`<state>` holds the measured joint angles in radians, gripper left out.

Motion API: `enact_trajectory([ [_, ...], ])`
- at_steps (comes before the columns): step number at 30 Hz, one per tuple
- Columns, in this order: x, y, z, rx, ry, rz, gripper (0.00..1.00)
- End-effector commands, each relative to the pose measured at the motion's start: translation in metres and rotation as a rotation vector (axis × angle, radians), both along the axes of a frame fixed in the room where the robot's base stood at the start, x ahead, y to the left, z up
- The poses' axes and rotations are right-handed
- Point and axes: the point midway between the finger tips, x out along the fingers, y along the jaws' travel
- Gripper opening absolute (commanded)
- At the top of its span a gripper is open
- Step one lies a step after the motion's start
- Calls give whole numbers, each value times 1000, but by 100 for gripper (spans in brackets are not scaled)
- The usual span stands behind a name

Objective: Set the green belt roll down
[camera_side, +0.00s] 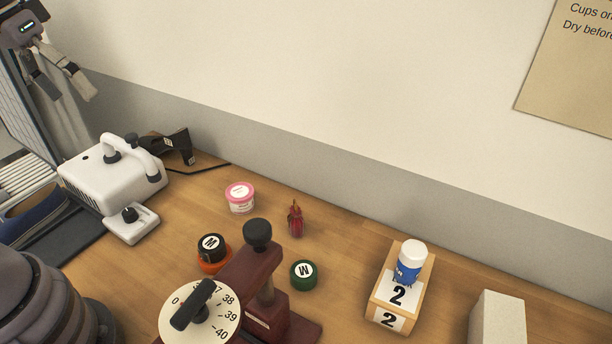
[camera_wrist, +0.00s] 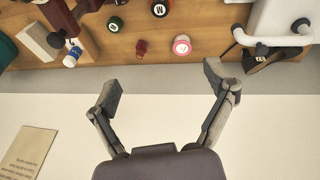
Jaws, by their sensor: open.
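The green belt roll (camera_side: 303,275) lies flat on the wooden table, with a white letter label on its top. It stands just right of the dark red dial device and touches no gripper. In the wrist view the green roll (camera_wrist: 116,25) is near the top, left of centre. My gripper (camera_side: 66,90) is at the upper left of the side view, high above the table and far from the roll. In the wrist view my gripper (camera_wrist: 163,84) has its two fingers wide apart with nothing between them.
A black roll (camera_side: 211,245) sits on an orange one (camera_side: 214,266). A pink tub (camera_side: 240,198), a small red item (camera_side: 296,219) and the tall dial device (camera_side: 282,304) stand nearby. A numbered block (camera_side: 415,290) holds a blue-white bottle (camera_side: 409,262). A white appliance (camera_side: 112,178) is left.

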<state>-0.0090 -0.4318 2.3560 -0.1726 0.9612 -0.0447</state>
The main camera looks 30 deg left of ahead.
Motion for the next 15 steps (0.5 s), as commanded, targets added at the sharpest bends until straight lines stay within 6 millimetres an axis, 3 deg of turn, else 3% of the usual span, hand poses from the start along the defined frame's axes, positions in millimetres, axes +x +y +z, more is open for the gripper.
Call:
enact_trajectory([
  [1,-15,6,4,42,-65,-23,83],
  [6,-43,21,8,152,-199,-76,83],
  [15,-51,26,7,188,-238,-93,83],
])
